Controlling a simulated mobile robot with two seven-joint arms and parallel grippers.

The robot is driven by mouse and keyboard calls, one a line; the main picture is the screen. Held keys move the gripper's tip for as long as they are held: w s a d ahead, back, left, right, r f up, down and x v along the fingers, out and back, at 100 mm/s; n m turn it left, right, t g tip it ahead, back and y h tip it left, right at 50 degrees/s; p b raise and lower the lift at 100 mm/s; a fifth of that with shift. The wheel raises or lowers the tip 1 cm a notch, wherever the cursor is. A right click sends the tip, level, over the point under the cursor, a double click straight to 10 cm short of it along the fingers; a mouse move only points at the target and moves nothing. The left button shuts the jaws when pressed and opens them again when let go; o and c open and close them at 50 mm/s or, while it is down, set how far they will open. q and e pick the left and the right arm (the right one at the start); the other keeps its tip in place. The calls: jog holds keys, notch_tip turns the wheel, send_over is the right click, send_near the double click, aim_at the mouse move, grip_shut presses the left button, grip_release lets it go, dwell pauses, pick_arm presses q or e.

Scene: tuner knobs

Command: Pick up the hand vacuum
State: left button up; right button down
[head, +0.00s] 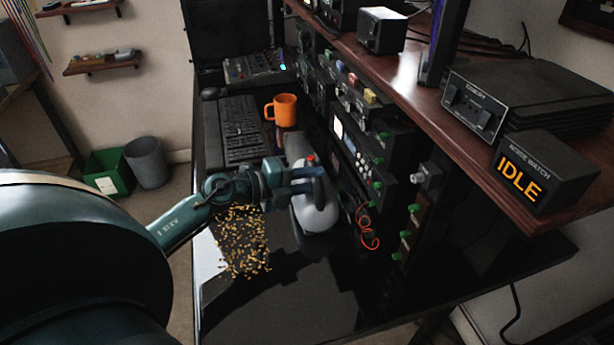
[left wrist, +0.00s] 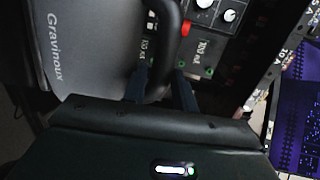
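The hand vacuum (head: 318,218) is light grey with a dark looped handle and a red button. It rests on the black desk. In the left wrist view its grey body (left wrist: 85,55) bears the word "Gravinoux", and the dark handle (left wrist: 172,45) rises beside it. My left gripper (head: 316,178) is at the handle, above the vacuum's body. In the left wrist view its two fingers (left wrist: 162,88) stand on either side of the handle, close to it. I cannot tell whether they press on it. My right gripper is not in view.
Yellow-brown crumbs (head: 243,243) lie on the desk (head: 285,300) left of the vacuum. An orange mug (head: 282,110) and keyboard (head: 240,130) stand behind. A rack with green knobs (head: 362,150) and a red cable (head: 368,228) is close on the right, below a wooden shelf (head: 420,95).

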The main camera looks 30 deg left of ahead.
pick_arm(q)
jog(key=shift+w+d+f, duration=0.1)
jog(key=shift+w+d, duration=0.25)
jog(key=shift+w, duration=0.3)
jog(key=shift+c, duration=0.5)
grip_shut()
dwell(0.4)
jog(key=shift+r, duration=0.2)
